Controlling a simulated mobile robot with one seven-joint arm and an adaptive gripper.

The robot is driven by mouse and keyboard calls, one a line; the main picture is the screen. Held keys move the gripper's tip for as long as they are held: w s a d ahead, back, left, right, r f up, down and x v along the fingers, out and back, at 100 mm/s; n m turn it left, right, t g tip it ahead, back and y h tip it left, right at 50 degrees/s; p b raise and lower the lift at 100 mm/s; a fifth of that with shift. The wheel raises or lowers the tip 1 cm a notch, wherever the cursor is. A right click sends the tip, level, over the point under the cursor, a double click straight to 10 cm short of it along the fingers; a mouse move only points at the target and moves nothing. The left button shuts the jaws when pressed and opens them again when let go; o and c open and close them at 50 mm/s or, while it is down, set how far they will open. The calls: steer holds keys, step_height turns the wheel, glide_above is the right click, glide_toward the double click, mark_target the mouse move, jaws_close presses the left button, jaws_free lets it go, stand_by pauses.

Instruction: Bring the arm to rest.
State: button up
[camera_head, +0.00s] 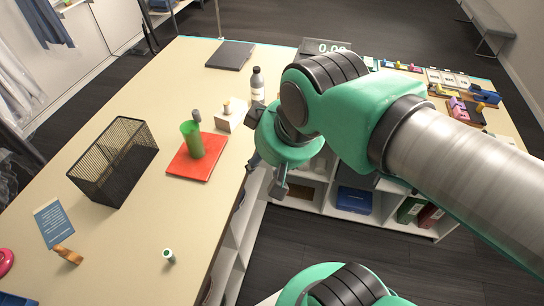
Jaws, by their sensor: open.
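My gripper (266,177) shows in the head view near the middle, at the end of my green and grey arm. Its two fingers point down and stand apart, with nothing seen between them. It is beside the right edge of the wooden table (110,245), close to the table's edge and over the open shelves. Part of the gripper is hidden behind my own wrist.
A green cup (192,142) stands on a red mat (190,168) left of my gripper. A black mesh basket (115,160), a bottle (257,84) and a white block (231,115) are on the table. Shelves (325,197) lie below. Dark floor is clear at lower right.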

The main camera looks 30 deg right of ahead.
steer(key=shift+s+d+r+m, duration=0.25)
steer(key=shift+s+d+m, duration=0.1)
steer(key=shift+d+m, duration=0.15)
step_height(320, 180, down, 3)
steer(key=b, duration=0.2)
steer(key=shift+r+b, duration=0.2)
steer(key=shift+b, duration=0.1)
